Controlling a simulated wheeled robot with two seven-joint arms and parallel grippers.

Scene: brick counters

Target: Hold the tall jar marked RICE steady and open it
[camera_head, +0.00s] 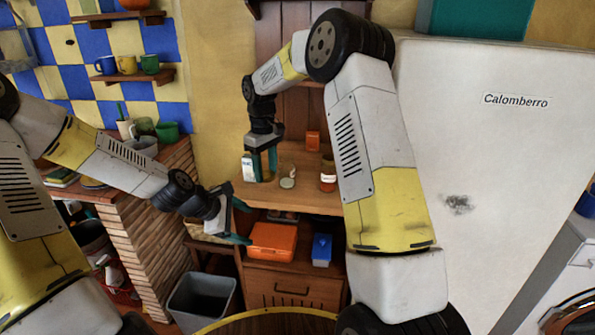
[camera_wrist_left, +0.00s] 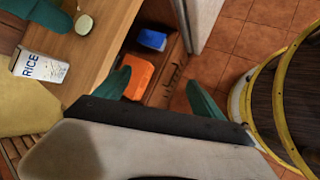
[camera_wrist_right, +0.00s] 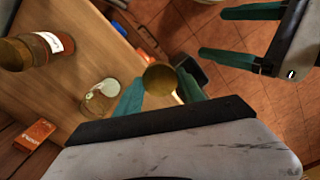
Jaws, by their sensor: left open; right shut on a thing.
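The white RICE jar (camera_head: 249,168) stands on the wooden counter, at its left end in the head view. Its RICE label shows in the left wrist view (camera_wrist_left: 40,67). In the right wrist view its round gold-brown lid (camera_wrist_right: 160,77) shows between the fingertips. My right gripper (camera_head: 266,177) comes down from above and is shut on the jar; the exact contact is partly hidden. My left gripper (camera_head: 248,224) is open and empty, below and in front of the counter edge, apart from the jar. Its spread fingers also show in the right wrist view (camera_wrist_right: 212,33).
A small glass jar (camera_head: 287,182) and a red-brown jar (camera_head: 328,178) stand right of the RICE jar. A small orange box (camera_head: 313,141) is behind them. An orange container (camera_head: 272,241) and a blue box (camera_head: 321,250) sit on the shelf below. A grey bin (camera_head: 202,300) stands on the floor.

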